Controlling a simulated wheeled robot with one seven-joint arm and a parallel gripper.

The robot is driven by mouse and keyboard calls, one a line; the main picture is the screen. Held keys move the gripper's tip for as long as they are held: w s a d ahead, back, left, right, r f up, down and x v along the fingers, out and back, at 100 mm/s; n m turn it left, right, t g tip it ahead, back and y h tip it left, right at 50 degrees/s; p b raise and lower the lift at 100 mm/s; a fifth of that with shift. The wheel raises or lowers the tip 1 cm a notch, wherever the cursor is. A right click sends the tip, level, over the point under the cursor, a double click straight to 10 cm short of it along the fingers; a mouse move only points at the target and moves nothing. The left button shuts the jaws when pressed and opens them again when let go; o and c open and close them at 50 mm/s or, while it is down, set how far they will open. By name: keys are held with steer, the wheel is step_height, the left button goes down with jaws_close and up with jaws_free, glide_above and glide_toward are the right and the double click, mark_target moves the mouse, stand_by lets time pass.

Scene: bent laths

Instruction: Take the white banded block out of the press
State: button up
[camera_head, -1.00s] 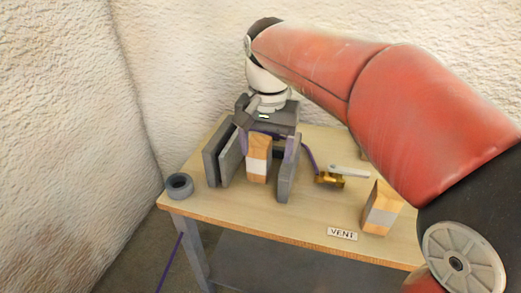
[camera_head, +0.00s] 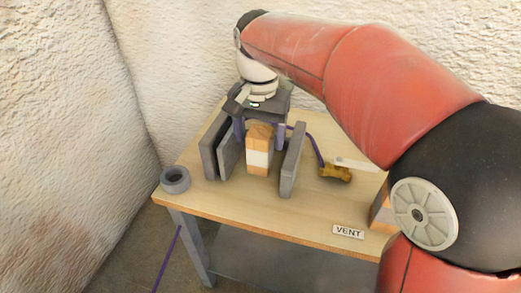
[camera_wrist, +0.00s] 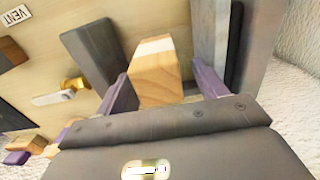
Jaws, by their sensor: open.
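The white banded block (camera_head: 258,158) is wooden with a white band around it. It stands upright between the grey plates of the press, with the left plates (camera_head: 222,146) and the right plate (camera_head: 292,160) on either side. Gaps show on both sides of the block in the head view. My gripper (camera_head: 260,132) is over the press, pointing down, with its purple fingers apart on either side of the block's upper part. In the wrist view the block (camera_wrist: 157,72) lies between the two open fingers. Finger contact with the block is not visible.
A brass valve (camera_head: 335,172) with a white lever is right of the press, with a purple hose. A VENT label (camera_head: 348,232) lies near the front edge. Another wooden block (camera_head: 381,212) is partly hidden by my arm. A grey ring (camera_head: 175,180) sits at the left corner.

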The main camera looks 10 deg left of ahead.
mark_target(260, 151)
step_height(260, 151, down, 5)
steer(key=shift+d+r+b, duration=0.1)
steer(key=shift+b, duration=0.2)
steer(key=c, duration=1.2)
steer(key=shift+o, duration=0.2)
steer(key=shift+r, duration=0.1)
